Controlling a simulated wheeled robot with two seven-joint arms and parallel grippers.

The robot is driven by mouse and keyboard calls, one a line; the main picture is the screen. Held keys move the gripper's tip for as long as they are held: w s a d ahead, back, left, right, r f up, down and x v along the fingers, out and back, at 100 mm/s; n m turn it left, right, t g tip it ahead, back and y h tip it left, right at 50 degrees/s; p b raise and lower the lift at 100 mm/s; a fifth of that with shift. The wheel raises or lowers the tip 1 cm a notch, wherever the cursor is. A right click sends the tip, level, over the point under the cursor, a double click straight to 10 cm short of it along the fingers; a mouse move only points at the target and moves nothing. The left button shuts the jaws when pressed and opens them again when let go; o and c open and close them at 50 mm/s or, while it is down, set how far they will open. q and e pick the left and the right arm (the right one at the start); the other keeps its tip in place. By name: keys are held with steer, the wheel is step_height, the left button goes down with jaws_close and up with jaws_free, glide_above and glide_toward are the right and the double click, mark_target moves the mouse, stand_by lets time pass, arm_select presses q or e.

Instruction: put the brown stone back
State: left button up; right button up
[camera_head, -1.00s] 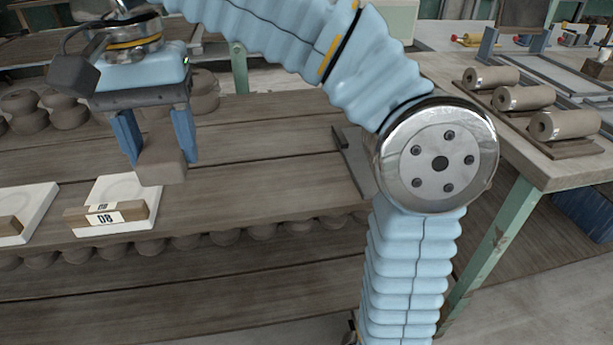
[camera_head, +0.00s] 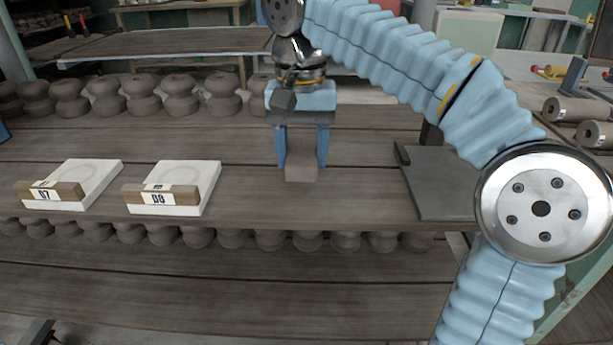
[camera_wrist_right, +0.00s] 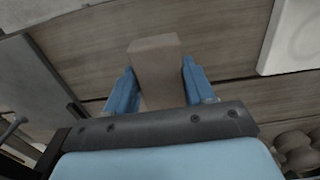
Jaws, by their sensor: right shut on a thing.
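The brown stone is a grey-brown block (camera_head: 301,172) held upright between the blue fingers of my right gripper (camera_head: 302,163). The block also shows between the fingers in the right wrist view (camera_wrist_right: 157,68). In the head view it is over the wooden bench (camera_head: 345,205), between a white slab with a numbered wooden block (camera_head: 205,190) on its left and a dark flat plate (camera_head: 445,190) on its right. I cannot tell whether its lower end touches the boards. My left gripper is not seen.
A second white slab with a numbered block (camera_head: 95,175) lies further left. Several dark clay pots (camera_head: 145,95) stand in a row behind, and more rounded pieces (camera_head: 232,238) sit on the shelf below. Bare boards lie around the held block.

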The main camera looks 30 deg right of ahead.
mark_target(307, 188)
steer(key=shift+d+f, duration=0.25)
steer(key=shift+f, duration=0.05)
steer(key=f, duration=0.1)
steer(key=f+b, duration=0.1)
steer(key=shift+w+d+f, duration=0.15)
steer(key=shift+d+f, duration=0.2)
steer(key=shift+f, duration=0.5)
steer(key=o, duration=1)
steer(key=shift+f, duration=0.15)
step_height(307, 188, up, 12)
steer(key=p, duration=0.4)
steer(key=shift+a+r, duration=0.1)
steer(key=shift+r, duration=0.1)
